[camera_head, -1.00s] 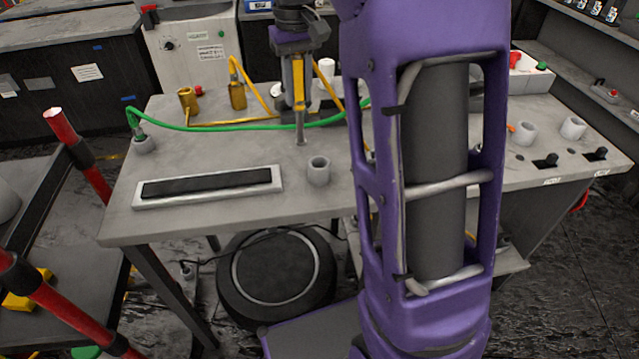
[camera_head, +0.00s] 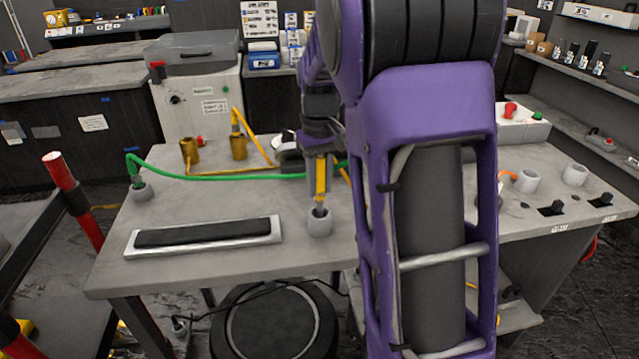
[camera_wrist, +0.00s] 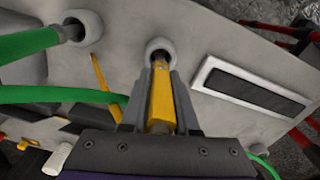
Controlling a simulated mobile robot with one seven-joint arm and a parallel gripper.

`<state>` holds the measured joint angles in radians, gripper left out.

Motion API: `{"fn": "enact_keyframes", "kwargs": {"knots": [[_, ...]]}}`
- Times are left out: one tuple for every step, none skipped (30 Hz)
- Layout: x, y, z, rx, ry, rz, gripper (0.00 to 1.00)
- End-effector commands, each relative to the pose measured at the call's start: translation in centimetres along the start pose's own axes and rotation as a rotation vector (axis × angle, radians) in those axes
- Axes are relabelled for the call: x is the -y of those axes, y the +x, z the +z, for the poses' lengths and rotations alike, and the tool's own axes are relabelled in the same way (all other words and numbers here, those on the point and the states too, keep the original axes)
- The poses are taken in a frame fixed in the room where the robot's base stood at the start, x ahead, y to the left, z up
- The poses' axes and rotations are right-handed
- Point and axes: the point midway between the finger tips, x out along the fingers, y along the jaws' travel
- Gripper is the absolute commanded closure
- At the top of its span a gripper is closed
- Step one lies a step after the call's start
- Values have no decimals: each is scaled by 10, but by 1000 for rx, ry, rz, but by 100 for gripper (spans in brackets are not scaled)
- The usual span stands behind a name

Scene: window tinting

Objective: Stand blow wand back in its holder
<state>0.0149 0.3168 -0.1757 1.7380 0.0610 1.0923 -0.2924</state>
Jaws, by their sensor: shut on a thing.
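The blow wand (camera_head: 320,180) has a yellow body and a thin dark metal tube at its lower end. My gripper (camera_head: 320,158) is shut on the yellow body and holds it nearly upright over the grey cup-shaped holder (camera_head: 320,225). The short visible part of the tube goes down into the holder's mouth; its tip is hidden inside. In the wrist view, the yellow body (camera_wrist: 161,98) lies between my gripper's fingers (camera_wrist: 160,82), with the tube in the mouth of the holder (camera_wrist: 160,46).
A dark pad in a pale frame (camera_head: 204,237) lies left of the holder. A green hose (camera_head: 225,178) rises from another cup (camera_head: 142,192) at the left. Brass-coloured cylinders (camera_head: 238,147) stand behind.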

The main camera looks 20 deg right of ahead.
Motion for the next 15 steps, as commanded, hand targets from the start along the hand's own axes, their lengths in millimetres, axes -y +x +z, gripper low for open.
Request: {"fn": "enact_keyframes", "kwargs": {"knots": [[0, -1, 0, -1, 0, 0, 100], [0, -1, 0, -1, 0, 0, 100], [0, -1, 0, -1, 0, 0, 100], [0, -1, 0, -1, 0, 0, 100], [0, 0, 0, -1, 0, 0, 100], [0, 2, 0, -1, 0, 0, 100], [0, 3, 0, 0, 0, 0, 100], [0, 3, 0, 0, 0, 0, 70], [0, 2, 0, 0, 0, 0, 62], [0, 2, 0, 0, 0, 0, 57], [0, 2, 0, 0, 0, 0, 52], [0, 2, 0, 0, 0, 0, 44], [0, 2, 0, 0, 0, 0, 41], [0, 2, 0, 0, 0, 0, 41], [0, 2, 0, 0, 0, 0, 41]]}}
